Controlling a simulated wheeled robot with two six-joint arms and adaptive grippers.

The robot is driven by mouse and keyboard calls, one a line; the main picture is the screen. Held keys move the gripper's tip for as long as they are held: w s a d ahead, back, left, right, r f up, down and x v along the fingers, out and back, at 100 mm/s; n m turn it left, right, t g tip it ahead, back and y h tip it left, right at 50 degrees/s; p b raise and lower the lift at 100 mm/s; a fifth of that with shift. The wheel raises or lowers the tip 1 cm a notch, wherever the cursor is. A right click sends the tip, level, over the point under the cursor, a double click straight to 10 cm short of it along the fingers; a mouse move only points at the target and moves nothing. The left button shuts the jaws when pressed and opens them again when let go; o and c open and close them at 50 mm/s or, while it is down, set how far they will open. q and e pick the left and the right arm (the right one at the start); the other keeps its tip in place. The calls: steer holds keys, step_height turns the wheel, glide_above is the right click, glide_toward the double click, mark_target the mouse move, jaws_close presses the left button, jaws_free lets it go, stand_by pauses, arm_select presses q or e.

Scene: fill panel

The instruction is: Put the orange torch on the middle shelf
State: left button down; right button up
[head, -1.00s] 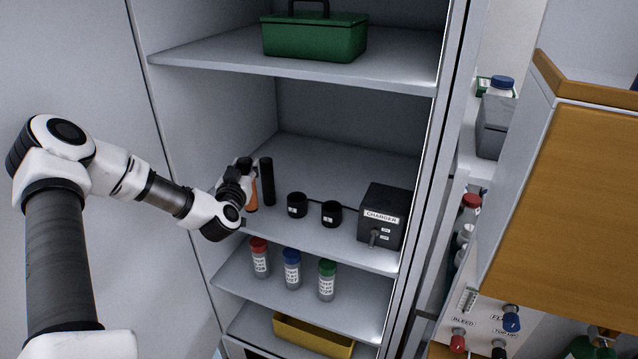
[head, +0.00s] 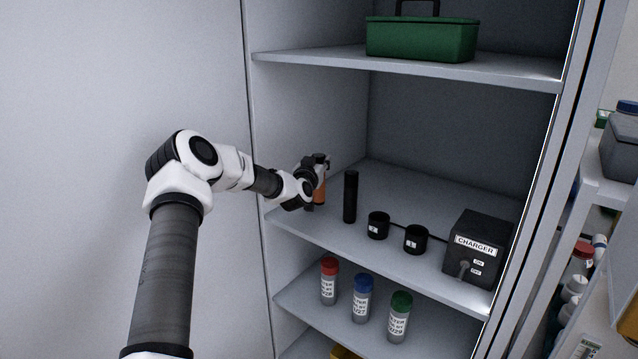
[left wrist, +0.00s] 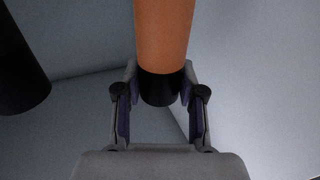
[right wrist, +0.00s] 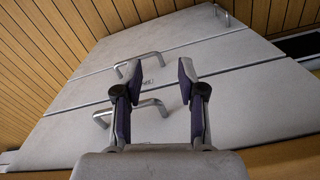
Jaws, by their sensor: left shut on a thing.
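The orange torch (head: 319,192) with black ends stands upright at the left end of the shelf that holds the charger, the middle shelf (head: 330,230). My left gripper (head: 316,175) is around it and shut on it. In the left wrist view the torch (left wrist: 163,35) sits between the fingers (left wrist: 160,100), its black end at the fingertips. I cannot tell whether its base touches the shelf. A black torch (head: 350,197) stands just to its right. My right gripper (right wrist: 158,80) is open and empty, facing cabinet doors with metal handles.
Two black cups (head: 378,226) and a charger box (head: 478,249) stand on the same shelf. A green toolbox (head: 421,39) sits on the shelf above. Bottles with red, blue and green caps (head: 363,299) stand on the shelf below. The cabinet's left wall is close to the gripper.

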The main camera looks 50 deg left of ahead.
arm_select(q)
step_height(320, 180, down, 3)
steer(key=shift+r+b, duration=0.2)
steer(key=shift+b, duration=0.4)
arm_select(e)
step_height(320, 180, down, 2)
steer(key=shift+f, duration=0.2)
arm_select(q)
steer(key=c, duration=0.7)
jaws_free()
steer(key=shift+s, duration=0.1)
